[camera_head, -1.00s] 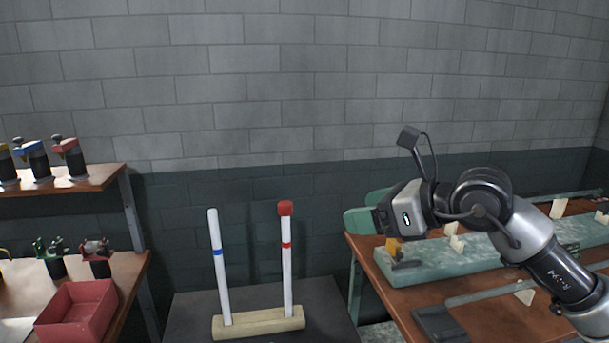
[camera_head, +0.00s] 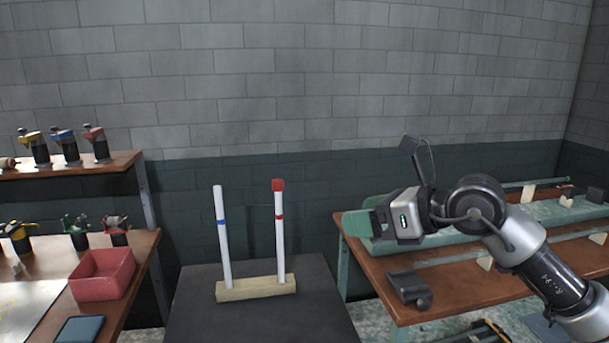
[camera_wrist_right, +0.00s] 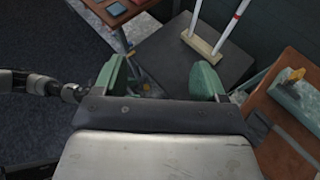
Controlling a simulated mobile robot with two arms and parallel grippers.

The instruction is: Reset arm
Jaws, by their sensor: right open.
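My right gripper (camera_head: 372,222) is at the right in the head view, in front of the workbench, with its green fingers pointing left. In the right wrist view its two green fingers (camera_wrist_right: 160,78) are spread wide with nothing between them. One white tube (camera_head: 223,245) has a blue band, the other (camera_head: 281,240) has a red band and a red cap. Both stand upright in a pale wooden block (camera_head: 256,289). My left gripper is not identifiable in these frames.
The dark table (camera_head: 205,318) is clear around the block. A workbench (camera_head: 455,285) with a green slab stands at the right. At the left, a shelf (camera_head: 95,166) holds several torches, above a bench with a red bin (camera_head: 102,275).

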